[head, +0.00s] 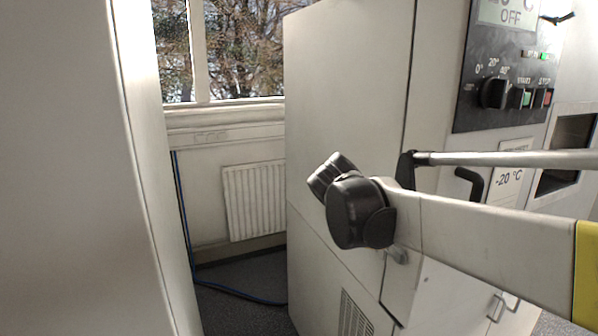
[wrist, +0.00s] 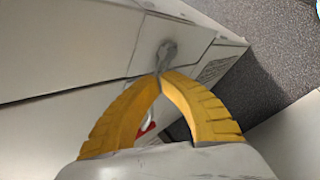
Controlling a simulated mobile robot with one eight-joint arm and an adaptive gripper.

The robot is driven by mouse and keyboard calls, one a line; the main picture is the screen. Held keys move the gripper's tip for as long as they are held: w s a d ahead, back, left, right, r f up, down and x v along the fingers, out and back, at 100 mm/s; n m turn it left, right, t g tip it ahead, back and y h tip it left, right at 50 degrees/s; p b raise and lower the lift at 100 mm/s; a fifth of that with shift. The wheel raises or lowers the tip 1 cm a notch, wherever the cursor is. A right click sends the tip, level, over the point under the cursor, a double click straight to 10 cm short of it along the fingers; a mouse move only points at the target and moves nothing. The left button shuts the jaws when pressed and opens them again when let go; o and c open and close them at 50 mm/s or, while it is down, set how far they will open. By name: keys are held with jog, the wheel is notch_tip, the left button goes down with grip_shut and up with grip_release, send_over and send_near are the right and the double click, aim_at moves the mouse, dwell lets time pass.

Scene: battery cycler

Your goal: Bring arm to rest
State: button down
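My gripper (wrist: 160,82) shows in the wrist view with its two yellow ribbed fingers bent inward and their tips together. I see nothing held between them. A grey handle (wrist: 167,52) on a pale cabinet face lies just beyond the fingertips; I cannot tell whether they touch it. In the head view my arm (head: 490,235) reaches from the right edge toward the middle, in front of the cabinet, and ends in sight at a dark joint (head: 357,210). The gripper itself does not show there.
A tall cabinet (head: 345,90) fills the middle, with a dark control panel (head: 500,75) at upper right. A grey latch (head: 397,254) sits beside my arm. A pale panel (head: 70,170) stands close at left. Between them are a radiator (head: 255,200), open floor and a blue cable (head: 235,292).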

jog(key=s+f+m+y, duration=0.3)
jog(key=s+f+m, duration=0.2)
jog(key=s, duration=0.7)
jog(key=s+f+m+t+y+b, duration=0.1)
jog(key=s+f+m+y, duration=0.2)
jog(key=s, duration=0.9)
notch_tip(320, 180, down, 3)
jog(key=m, duration=0.4)
jog(key=shift+s+d+f+m, duration=0.2)
jog(key=shift+d+m, duration=0.05)
jog(key=shift+m, duration=0.05)
